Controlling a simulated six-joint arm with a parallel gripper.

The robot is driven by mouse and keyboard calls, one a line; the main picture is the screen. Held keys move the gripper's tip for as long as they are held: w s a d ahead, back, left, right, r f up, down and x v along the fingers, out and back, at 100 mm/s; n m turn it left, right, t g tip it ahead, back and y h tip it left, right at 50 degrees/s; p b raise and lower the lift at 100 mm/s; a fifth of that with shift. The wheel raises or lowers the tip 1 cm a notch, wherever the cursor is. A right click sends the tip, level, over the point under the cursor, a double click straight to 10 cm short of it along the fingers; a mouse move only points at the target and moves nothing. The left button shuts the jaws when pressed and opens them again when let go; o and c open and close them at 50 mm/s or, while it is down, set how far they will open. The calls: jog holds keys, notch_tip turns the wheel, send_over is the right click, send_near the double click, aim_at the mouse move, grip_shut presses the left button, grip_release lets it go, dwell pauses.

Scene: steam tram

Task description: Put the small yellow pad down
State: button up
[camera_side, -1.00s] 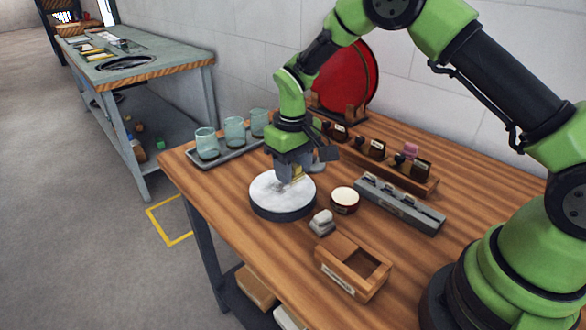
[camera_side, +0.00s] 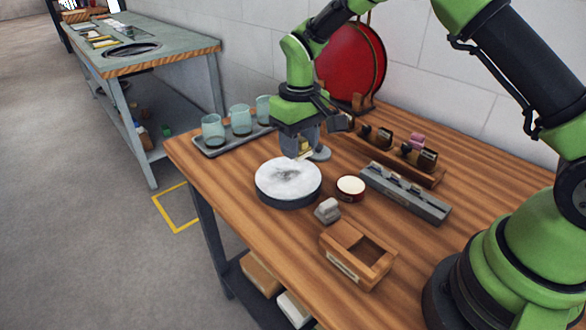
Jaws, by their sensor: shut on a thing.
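My gripper (camera_side: 303,157) is shut on the small yellow pad (camera_side: 305,150), of which only a little shows between the fingers. It hangs just above the back right part of a round disc (camera_side: 273,184) with a white top and a dark rim. The white top has a grey smudge near its middle. The pad appears clear of the disc, and its underside is hard to make out.
A small round tin (camera_side: 350,187), a grey block (camera_side: 327,210) and an open wooden box (camera_side: 340,265) stand in front. A grey slotted rack (camera_side: 405,196) lies to the right. A tray (camera_side: 212,151) of glass jars stands at the left, a red disc (camera_side: 352,62) behind.

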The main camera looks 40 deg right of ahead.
jog(key=s+a, duration=0.6)
jog(key=s, duration=0.1)
send_over(298, 235)
notch_tip(298, 235, down, 6)
jog(key=shift+r, duration=0.1)
jog(key=shift+f, duration=2.6)
jog(key=o, duration=0.9)
jog(key=shift+f, duration=0.15)
notch_tip(298, 235, up, 12)
jog(key=shift+r, duration=0.2)
